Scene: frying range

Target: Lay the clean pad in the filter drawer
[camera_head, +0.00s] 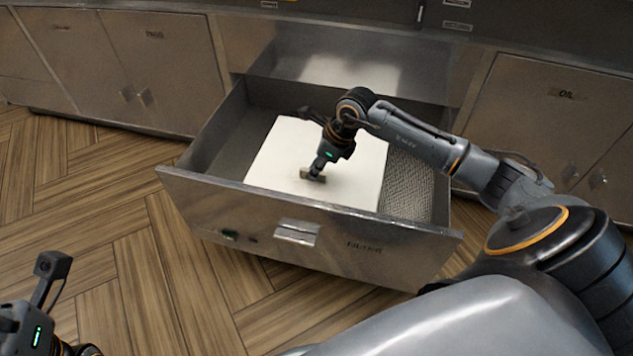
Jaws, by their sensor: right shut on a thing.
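The filter drawer (200,184) stands pulled out of the metal cabinet, open at the top. A white square pad (276,153) is inside it, over a mesh bottom (408,187); whether it rests flat on the mesh is hard to tell. My right gripper (314,175) reaches down into the drawer and is shut on a small tab at the pad's middle, its fingertips partly hidden. My left gripper shows only in part at the lower left corner, away from the drawer; its fingertips are not visible.
The drawer's front has a handle (297,232) and a small green mark. Closed cabinet doors stand left (165,62) and right (545,115), the right one marked OIL. The wooden floor (90,210) is clear left of the drawer. Mesh is bare at the drawer's right side.

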